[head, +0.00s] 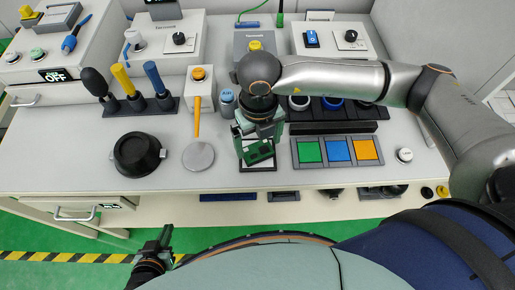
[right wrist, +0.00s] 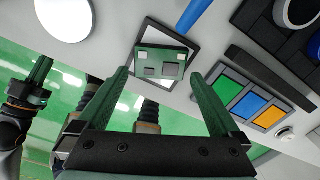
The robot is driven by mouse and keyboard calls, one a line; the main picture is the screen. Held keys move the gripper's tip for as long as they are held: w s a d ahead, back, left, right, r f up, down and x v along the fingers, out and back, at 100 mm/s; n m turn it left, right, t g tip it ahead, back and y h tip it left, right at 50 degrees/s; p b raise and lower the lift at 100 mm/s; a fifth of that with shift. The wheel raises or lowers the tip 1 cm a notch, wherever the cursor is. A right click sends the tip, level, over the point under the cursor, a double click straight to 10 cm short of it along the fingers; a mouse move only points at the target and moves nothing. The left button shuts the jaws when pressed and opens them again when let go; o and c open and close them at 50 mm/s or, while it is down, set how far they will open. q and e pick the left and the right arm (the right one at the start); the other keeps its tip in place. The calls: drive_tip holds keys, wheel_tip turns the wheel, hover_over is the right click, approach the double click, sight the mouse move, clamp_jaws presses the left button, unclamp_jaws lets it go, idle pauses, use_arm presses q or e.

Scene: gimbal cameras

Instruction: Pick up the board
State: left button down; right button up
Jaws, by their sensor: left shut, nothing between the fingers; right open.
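The board (head: 259,151) is a small green circuit board with pale and dark parts. It lies in a black-framed white square holder (head: 260,168) near the table's front edge. My right gripper (head: 257,138) is over it, pointing down, and partly hides it in the head view. In the right wrist view the board (right wrist: 161,63) shows between and beyond the two open fingers, apart from them. My left gripper (head: 166,236) is shut and empty, low in front of the table. It also shows in the right wrist view (right wrist: 38,77).
A white-topped knob (head: 404,155) stands further right.

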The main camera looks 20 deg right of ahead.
sight(258, 152)
drive_tip(key=shift+f, duration=1.5)
drive_tip(key=shift+c, duration=0.4)
drive_tip(key=c, duration=1)
drive_tip(key=shift+c, duration=0.2)
drive_tip(key=shift+r, duration=0.15)
